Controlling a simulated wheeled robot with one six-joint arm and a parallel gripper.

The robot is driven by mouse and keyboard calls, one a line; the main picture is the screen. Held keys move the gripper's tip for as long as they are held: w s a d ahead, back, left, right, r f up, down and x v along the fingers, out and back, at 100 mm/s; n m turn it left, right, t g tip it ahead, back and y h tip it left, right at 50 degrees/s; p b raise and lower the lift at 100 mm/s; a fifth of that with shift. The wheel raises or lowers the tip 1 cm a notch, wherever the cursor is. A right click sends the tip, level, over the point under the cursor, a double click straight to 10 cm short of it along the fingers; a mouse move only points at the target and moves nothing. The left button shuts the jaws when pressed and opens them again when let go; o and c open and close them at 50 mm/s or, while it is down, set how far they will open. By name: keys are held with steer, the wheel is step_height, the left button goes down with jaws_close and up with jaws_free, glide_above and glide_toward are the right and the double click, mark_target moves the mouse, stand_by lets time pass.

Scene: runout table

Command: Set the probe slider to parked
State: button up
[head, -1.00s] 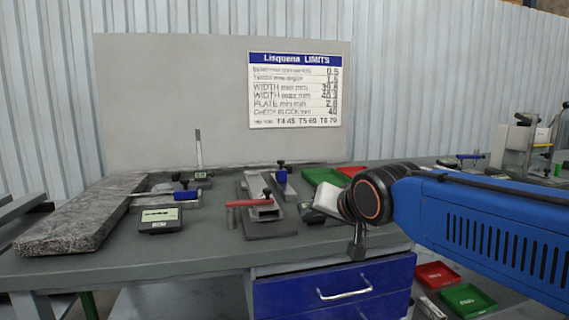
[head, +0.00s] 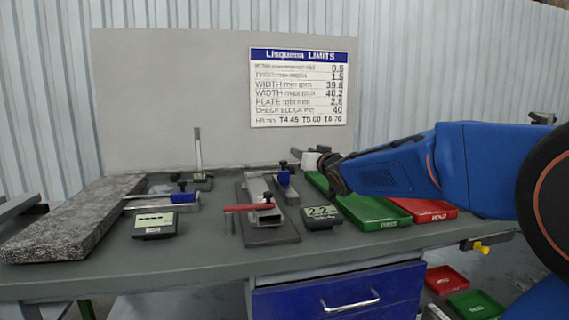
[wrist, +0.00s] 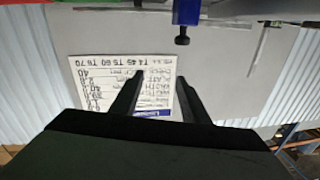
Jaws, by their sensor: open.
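A fixture plate (head: 275,233) on the bench carries a blue slider block with a black knob (head: 284,178) at its right rear. The blue block with a black knob also shows upside down at the top of the wrist view (wrist: 186,12). Which part is the probe slider is not labelled legibly. A red bar (head: 250,207) with a black knob lies across the fixture's front. My gripper, behind and right of the fixture, is small in the head view; in the wrist view (wrist: 159,75) its two fingers are apart with nothing between them.
A display box (head: 321,216) sits right of the fixture, with a green tray (head: 375,220) and red tray (head: 425,212) beyond. A granite slab (head: 70,222), a gauge (head: 155,226) and another blue-blocked device (head: 182,194) are left. A limits board (head: 299,88) stands behind.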

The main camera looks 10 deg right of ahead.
mark_target(285, 163)
steer(key=a+f, duration=0.1)
steer(key=a+f+n+y, duration=0.1)
steer(key=f, duration=0.1)
steer(key=w+a+f+n, duration=0.1)
steer(key=f, duration=0.1)
steer(key=shift+a+y, duration=0.1)
steer(key=shift+y, duration=0.2)
steer(key=shift+w+a+f, duration=0.1)
steer(key=shift+w+a, duration=0.05)
steer(key=shift+x, duration=3.6)
jaws_close()
